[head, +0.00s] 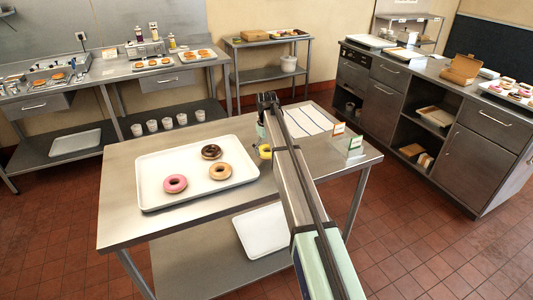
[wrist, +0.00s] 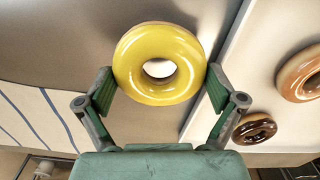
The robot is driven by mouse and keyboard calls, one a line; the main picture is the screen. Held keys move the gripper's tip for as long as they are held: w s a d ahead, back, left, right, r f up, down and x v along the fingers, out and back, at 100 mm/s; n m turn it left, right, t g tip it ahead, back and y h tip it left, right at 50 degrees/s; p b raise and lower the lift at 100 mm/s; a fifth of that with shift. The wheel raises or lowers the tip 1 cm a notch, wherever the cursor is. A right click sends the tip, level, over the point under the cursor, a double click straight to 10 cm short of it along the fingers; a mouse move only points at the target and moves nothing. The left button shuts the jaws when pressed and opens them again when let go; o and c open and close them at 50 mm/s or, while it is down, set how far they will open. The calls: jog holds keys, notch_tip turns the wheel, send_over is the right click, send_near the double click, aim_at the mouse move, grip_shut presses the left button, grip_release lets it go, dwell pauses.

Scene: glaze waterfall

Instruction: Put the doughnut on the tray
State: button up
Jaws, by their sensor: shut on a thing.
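My gripper (wrist: 160,88) is shut on a yellow-glazed doughnut (wrist: 130,66), one finger on each side of its ring. In the head view only a small yellow part of the doughnut (head: 264,152) shows beside my arm, which hides the rest. It appears by the right edge of the white tray (head: 160,198). Its height over the table is hard to tell. The tray holds a pink doughnut (head: 175,184), a chocolate doughnut (head: 211,152) and a caramel doughnut (head: 220,171). In the wrist view the tray (wrist: 241,66) lies to the right of the held doughnut.
A blue-striped white cloth (head: 308,120) lies on the steel table (head: 128,232) right of the tray. Small sign cards (head: 354,144) stand at the table's right end.

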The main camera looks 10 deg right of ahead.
jog(key=shift+f, duration=1.3)
jog(key=shift+f, duration=0.15)
jog(key=o, duration=0.9)
notch_tip(320, 180, up, 12)
jog(key=b, duration=0.3)
jog(key=shift+r, duration=0.2)
